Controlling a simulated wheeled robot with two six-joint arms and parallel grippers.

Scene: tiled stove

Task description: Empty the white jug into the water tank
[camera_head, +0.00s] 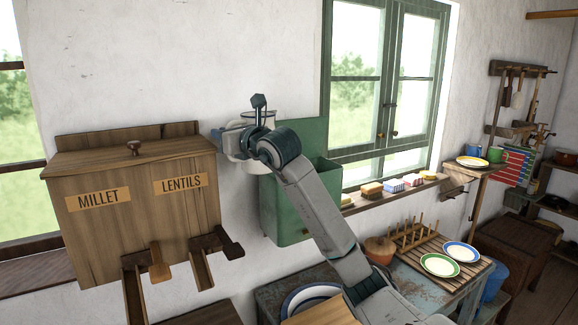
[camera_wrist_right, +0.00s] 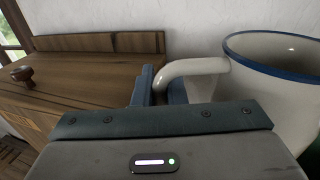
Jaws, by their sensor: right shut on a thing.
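The white jug (camera_wrist_right: 285,90) with a blue rim fills the right of the right wrist view and looks about upright. My right gripper (camera_wrist_right: 160,88) is shut on its curved handle (camera_wrist_right: 190,70). In the head view the jug (camera_head: 262,117) is partly hidden behind my right gripper (camera_head: 230,138) and wrist. It is held up at the upper left of the green water tank (camera_head: 285,205), whose raised lid or back panel (camera_head: 308,137) stands against the wall. My arm covers part of the tank. The jug's contents cannot be seen. My left gripper is not in view.
A wooden millet and lentils bin (camera_head: 140,215) is close on the left of the gripper, with chutes below. The green-framed window (camera_head: 385,90) and a sill with sponges (camera_head: 392,186) are on the right. A drying rack with plates (camera_head: 440,265) stands lower right.

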